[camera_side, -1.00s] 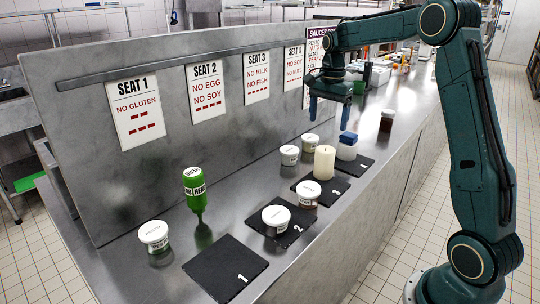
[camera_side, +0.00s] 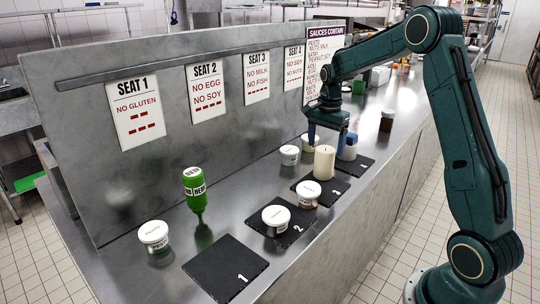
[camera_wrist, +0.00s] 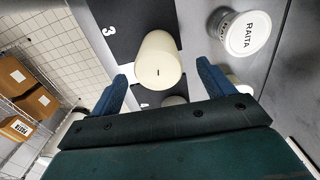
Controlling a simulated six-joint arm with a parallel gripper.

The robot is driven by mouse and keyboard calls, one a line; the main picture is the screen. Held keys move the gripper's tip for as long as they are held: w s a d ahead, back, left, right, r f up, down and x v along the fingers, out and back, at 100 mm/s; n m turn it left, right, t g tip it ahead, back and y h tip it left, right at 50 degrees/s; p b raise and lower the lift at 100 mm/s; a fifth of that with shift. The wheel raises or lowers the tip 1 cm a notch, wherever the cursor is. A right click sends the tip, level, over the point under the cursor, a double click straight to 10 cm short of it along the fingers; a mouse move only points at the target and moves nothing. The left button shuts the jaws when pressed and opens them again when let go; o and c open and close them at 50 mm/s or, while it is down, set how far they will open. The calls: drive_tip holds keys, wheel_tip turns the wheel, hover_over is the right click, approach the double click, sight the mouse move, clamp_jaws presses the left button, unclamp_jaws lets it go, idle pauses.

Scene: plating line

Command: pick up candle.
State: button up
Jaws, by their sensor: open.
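The candle (camera_side: 324,164) is a cream, upright cylinder standing on the steel counter by the slate mats numbered 3 and 4. My gripper (camera_side: 327,142) points down at the candle's top, fingers apart and empty. In the wrist view my gripper (camera_wrist: 162,70) is open, with one finger on either side of the candle and a gap visible on both sides. Whether the fingertips are below the candle's top is hard to tell.
Mat 3 (camera_side: 334,188) with a tub is in front. A green bottle (camera_side: 195,190) stands farther left.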

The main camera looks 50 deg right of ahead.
sight(325, 158)
drive_tip(key=shift+f, duration=0.3)
drive_tip(key=shift+s+f, duration=0.1)
drive_tip(key=shift+f, duration=2.5)
drive_tip(key=c, duration=1.2)
drive_tip(key=shift+r, duration=0.25)
wheel_tip(325, 158, up, 20)
drive_tip(key=shift+f, duration=0.15)
